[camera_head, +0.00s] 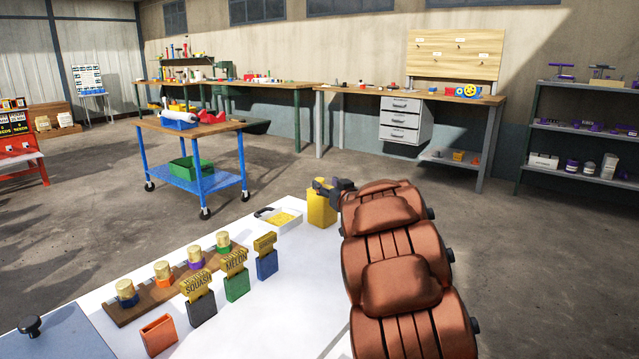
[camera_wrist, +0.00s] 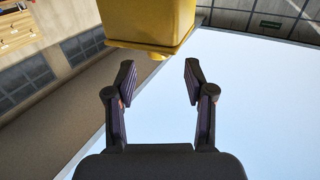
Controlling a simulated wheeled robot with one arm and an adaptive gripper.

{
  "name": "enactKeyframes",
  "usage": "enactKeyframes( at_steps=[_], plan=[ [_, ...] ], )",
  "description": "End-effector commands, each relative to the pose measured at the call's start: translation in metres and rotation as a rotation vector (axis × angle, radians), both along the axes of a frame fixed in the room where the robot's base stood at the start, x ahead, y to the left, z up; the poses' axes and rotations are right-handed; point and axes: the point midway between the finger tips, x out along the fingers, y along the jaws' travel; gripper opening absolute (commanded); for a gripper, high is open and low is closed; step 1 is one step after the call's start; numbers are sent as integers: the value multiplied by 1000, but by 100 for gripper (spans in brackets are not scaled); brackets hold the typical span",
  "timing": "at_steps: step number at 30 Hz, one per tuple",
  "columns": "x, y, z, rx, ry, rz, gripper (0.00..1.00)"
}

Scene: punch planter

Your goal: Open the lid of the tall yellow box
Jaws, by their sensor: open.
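The tall yellow box (camera_head: 321,210) stands upright at the far end of the white table, partly behind my arm. In the wrist view the yellow box (camera_wrist: 150,18) fills the top middle, with a wider rim along its lower edge in the picture and a small yellow tab (camera_wrist: 158,57) below that. My gripper (camera_wrist: 160,78) is open and empty. Its two dark fingers point at the rim, one on each side of the tab, with a gap visible between them and the box. In the head view my gripper (camera_head: 330,186) is at the box's top, hiding part of it; I cannot tell the lid's state.
The white table (camera_head: 290,310) holds a white tray (camera_head: 283,219) beside the box, a wooden rack (camera_head: 150,295) with several gold-capped jars, and several gold-topped seed holders (camera_head: 236,280). A blue cart (camera_head: 195,172) and workbenches (camera_head: 400,92) stand beyond, across open floor.

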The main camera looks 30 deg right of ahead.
Motion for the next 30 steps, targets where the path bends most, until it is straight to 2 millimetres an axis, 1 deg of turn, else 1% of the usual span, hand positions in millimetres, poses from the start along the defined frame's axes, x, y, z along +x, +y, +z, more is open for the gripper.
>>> enactKeyframes(
  at_steps=[1, 5, 9, 15, 21, 29, 30],
  plan=[
    [7, 0, -1, -1, -2, 3, 54],
    [21, -3, -4, 0, 2, 0, 54],
    [35, -5, -1, -1, -2, 1, 54],
    [48, -8, -1, 1, 0, -1, 54],
    [53, -9, -1, 1, 1, -2, 54],
    [54, -9, -1, 1, 1, -2, 54],
    [54, -9, 0, 1, 1, -2, 49]
  ],
)
